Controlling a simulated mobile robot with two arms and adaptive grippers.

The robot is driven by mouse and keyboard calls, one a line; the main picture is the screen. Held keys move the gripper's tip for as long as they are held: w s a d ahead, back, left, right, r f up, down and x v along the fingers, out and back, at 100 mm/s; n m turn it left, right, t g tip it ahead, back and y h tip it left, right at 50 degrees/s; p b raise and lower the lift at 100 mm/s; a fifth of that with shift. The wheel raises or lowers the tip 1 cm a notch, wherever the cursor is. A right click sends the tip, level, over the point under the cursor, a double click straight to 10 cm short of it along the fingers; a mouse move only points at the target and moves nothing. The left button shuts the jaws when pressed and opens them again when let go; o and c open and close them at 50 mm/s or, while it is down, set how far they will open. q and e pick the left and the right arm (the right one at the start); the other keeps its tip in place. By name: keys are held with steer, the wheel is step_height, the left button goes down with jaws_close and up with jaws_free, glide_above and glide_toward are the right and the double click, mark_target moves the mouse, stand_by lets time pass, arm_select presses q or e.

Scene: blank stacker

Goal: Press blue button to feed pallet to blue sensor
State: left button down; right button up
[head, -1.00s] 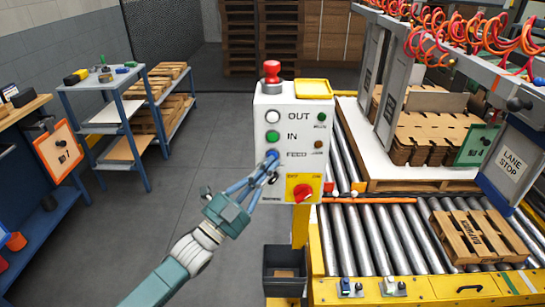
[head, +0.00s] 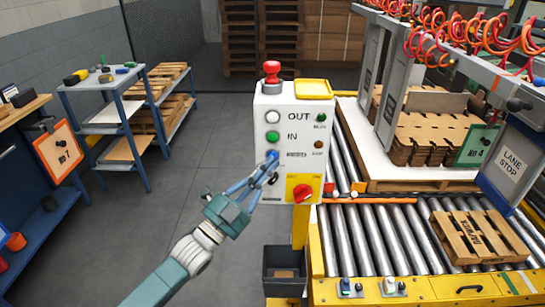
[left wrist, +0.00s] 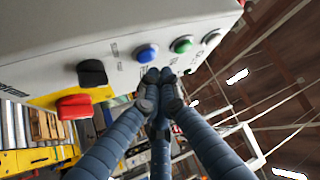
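The white control box (head: 290,180) stands on a yellow post, with white, green and blue buttons in a column. My left gripper (head: 268,161) is at the blue button (head: 273,154), its fingers drawn together and empty. In the left wrist view the fingertips (left wrist: 160,77) are close beside the blue button (left wrist: 147,53); I cannot tell whether they touch it. A wooden pallet (head: 470,238) lies at the right of the front roller conveyor (head: 375,235). A small sensor with a blue part (head: 347,287) sits on the conveyor's front yellow rail. My right gripper is out of view.
A dark bin (head: 284,264) hangs below. Blue shelving (head: 105,115) stands left. The floor between is clear.

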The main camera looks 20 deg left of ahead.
arm_select(q)
steer(key=shift+w, duration=0.1)
steer(key=shift+w+a, duration=0.1)
steer(key=shift+w, duration=0.2)
